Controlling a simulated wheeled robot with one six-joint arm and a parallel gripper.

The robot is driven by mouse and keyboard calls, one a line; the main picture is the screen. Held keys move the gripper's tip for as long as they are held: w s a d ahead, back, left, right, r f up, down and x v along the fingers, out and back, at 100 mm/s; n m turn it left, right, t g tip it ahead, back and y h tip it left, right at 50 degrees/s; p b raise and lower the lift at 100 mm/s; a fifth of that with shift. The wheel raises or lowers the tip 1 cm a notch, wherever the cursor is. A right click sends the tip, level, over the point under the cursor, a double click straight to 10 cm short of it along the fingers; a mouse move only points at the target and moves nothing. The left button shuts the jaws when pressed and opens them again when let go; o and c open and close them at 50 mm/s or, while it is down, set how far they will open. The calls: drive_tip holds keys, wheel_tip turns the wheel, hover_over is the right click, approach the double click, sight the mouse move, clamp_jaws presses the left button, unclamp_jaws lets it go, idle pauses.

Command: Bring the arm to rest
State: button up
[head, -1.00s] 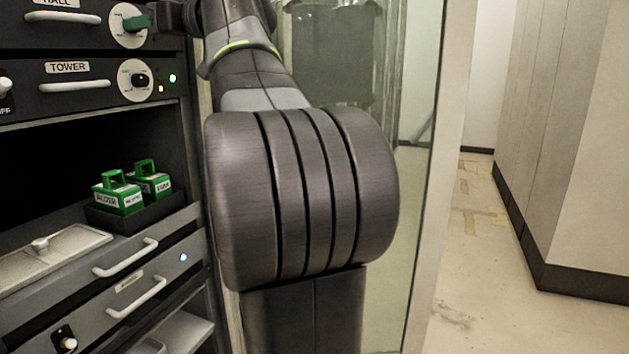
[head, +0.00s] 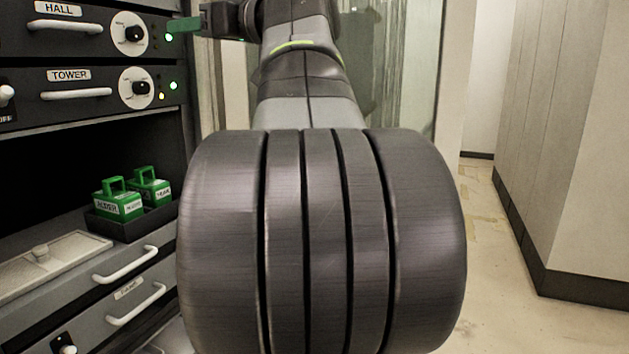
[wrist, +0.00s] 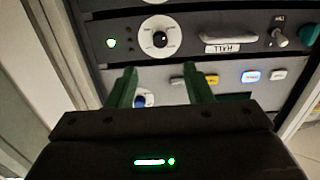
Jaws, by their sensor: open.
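My gripper (head: 186,25) is at the upper left of the head view, its green fingers just right of the HALL dial (head: 133,34). In the wrist view my gripper (wrist: 160,78) has two green fingers apart, with nothing between them. They point at the rack front, and the HALL dial (wrist: 160,37) shows beyond them, apart from the fingertips. My arm's large dark joint fills the lower middle of the head view.
The rack holds the HALL drawer (head: 58,28) and the TOWER drawer (head: 76,94) with its dial (head: 141,88). Green blocks (head: 118,200) stand in a dark tray (head: 118,228) in the open bay. Floor (head: 480,225) is open at the right.

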sight(138, 34)
drive_tip(key=x, duration=1.2)
drive_tip(key=shift+a+r+m, duration=0.15)
drive_tip(key=shift+a+m, duration=0.1)
drive_tip(key=shift+m, duration=0.05)
drive_tip(key=shift+d+r+m+p, duration=0.1)
drive_tip(key=shift+d+m+p, duration=0.1)
drive_tip(key=shift+m+p, duration=0.65)
drive_tip(key=shift+a+m+p, duration=0.1)
drive_tip(key=shift+m+p, duration=0.25)
drive_tip(key=shift+m, duration=0.7)
drive_tip(key=m+p, duration=0.3)
drive_tip(key=m, duration=0.2)
drive_tip(key=m+p, duration=0.3)
drive_tip(key=m, duration=0.2)
drive_tip(key=shift+s+p, duration=0.1)
drive_tip(key=shift+p, duration=0.25)
drive_tip(key=shift+m+p, duration=0.4)
drive_tip(key=shift+m, duration=0.5)
